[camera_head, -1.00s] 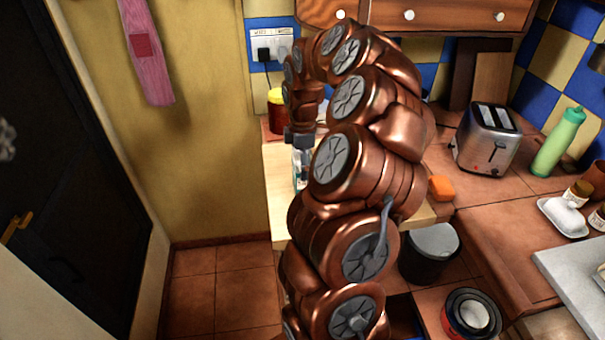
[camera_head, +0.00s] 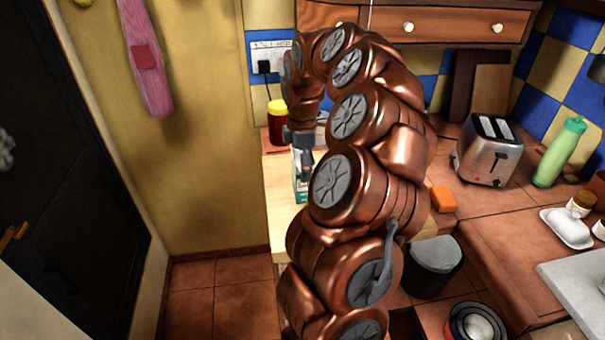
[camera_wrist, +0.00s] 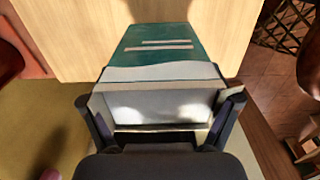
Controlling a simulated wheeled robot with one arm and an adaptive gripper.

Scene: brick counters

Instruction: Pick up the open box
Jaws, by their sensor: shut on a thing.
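The open box is green and white with a pale, open inside. In the wrist view the box (camera_wrist: 158,72) lies between the two dark fingers of my gripper (camera_wrist: 160,128), one finger on each side of its open end. My gripper is shut on it. In the head view only a narrow part of the box (camera_head: 301,195) shows, below my gripper (camera_head: 303,165) and over the light wooden counter; my copper arm hides the rest. I cannot tell whether the box touches the counter.
A jar with a yellow lid (camera_head: 277,122) stands behind the gripper. To the right are an orange block (camera_head: 443,199), a dark bin (camera_head: 433,266), a toaster (camera_head: 488,150) and a green bottle (camera_head: 558,152). The light wooden counter (camera_head: 278,190) has bare room at its left.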

